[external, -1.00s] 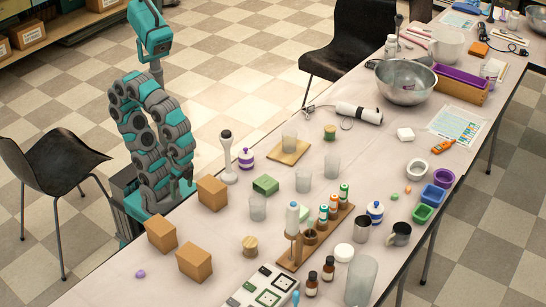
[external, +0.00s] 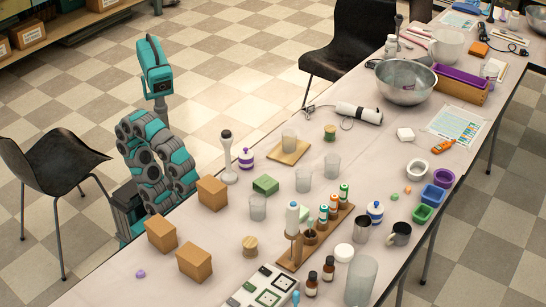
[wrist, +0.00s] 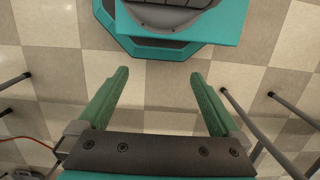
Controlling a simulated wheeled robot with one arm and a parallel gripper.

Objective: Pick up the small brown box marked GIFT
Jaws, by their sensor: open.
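Three brown boxes stand on the near left part of the table in the external view: one further back (external: 212,193), one at the left edge (external: 161,234) and one nearest the camera (external: 194,262). No GIFT marking can be read on any of them from here, and I cannot tell which one bears it. My gripper (wrist: 158,76) is open and empty in the wrist view, its green fingers wide apart above the floor. No box shows between or near the fingers there. My arm is folded beside the table's left edge; its fingers cannot be made out in the external view.
The table (external: 120,283) holds a white pestle-like stand (external: 228,165), a green block (external: 265,185), clear cups and a wooden bottle rack (external: 318,240). A black chair (external: 55,160) stands left of me. Chair legs (wrist: 255,125) show right of my gripper.

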